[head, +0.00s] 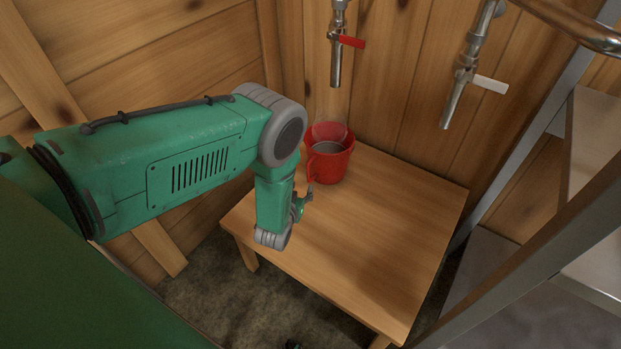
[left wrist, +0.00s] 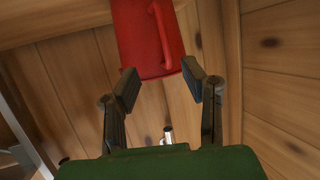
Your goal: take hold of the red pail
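The red pail (head: 333,167) stands upright on the small wooden table, close to the back wall, with grey content inside and faint steam above. Its handle faces my left gripper (head: 308,195), which is beside the pail on its near left side. In the left wrist view the pail (left wrist: 147,38) is ahead of the gripper (left wrist: 160,78), its handle showing. The two dark fingers are spread wide with nothing gripped between them. Whether a fingertip touches the pail I cannot tell. My right gripper is not visible.
The wooden table (head: 385,230) is otherwise bare. A tap with a red lever (head: 350,41) hangs above and behind the pail; a tap with a white lever (head: 490,84) is to its right. A metal frame (head: 540,265) stands right of the table.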

